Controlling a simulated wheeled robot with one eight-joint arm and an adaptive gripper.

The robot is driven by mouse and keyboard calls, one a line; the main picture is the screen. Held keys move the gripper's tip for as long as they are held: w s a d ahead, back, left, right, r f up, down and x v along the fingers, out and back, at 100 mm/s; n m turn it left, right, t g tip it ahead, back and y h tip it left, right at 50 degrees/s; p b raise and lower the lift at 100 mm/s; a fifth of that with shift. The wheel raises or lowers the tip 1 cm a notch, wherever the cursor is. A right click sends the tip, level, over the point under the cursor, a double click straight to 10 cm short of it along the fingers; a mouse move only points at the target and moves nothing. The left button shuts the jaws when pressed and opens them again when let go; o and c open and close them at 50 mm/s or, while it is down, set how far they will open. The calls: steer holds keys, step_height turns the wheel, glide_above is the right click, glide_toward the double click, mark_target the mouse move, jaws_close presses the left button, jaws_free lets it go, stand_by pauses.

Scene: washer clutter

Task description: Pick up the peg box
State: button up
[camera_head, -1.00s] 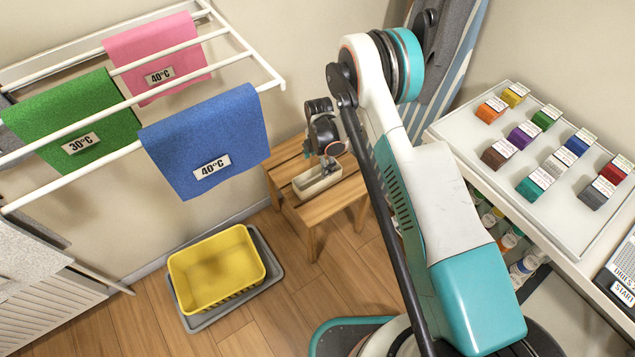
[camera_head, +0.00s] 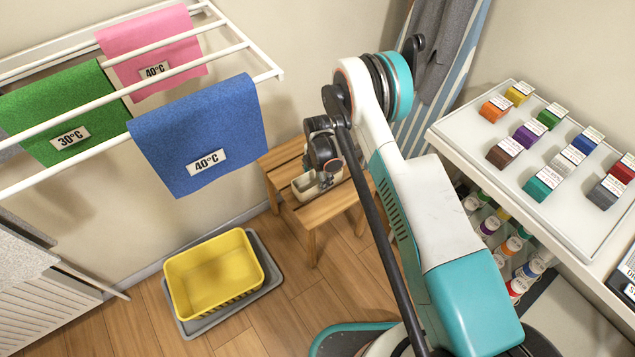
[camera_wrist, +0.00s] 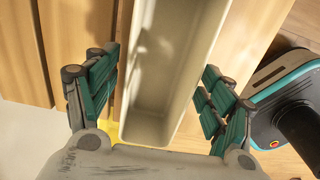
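The peg box is a long beige open trough (camera_head: 304,190) on the wooden stool in the head view. It fills the middle of the wrist view (camera_wrist: 165,70) and looks empty in the part that shows. My gripper (camera_head: 322,178) is right over the box, and my wrist hides part of it in the head view. In the wrist view my gripper (camera_wrist: 160,82) is open, with one teal-padded finger outside each long wall. The left finger shows a small gap to the wall; I cannot tell whether the right one touches.
The wooden stool (camera_head: 325,209) stands against the wall. A yellow basket (camera_head: 213,275) sits on a grey tray at its lower left. A drying rack (camera_head: 120,93) with cloths hangs at upper left. A shelf (camera_head: 527,170) with small coloured boxes is at right.

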steer(key=c, duration=0.8)
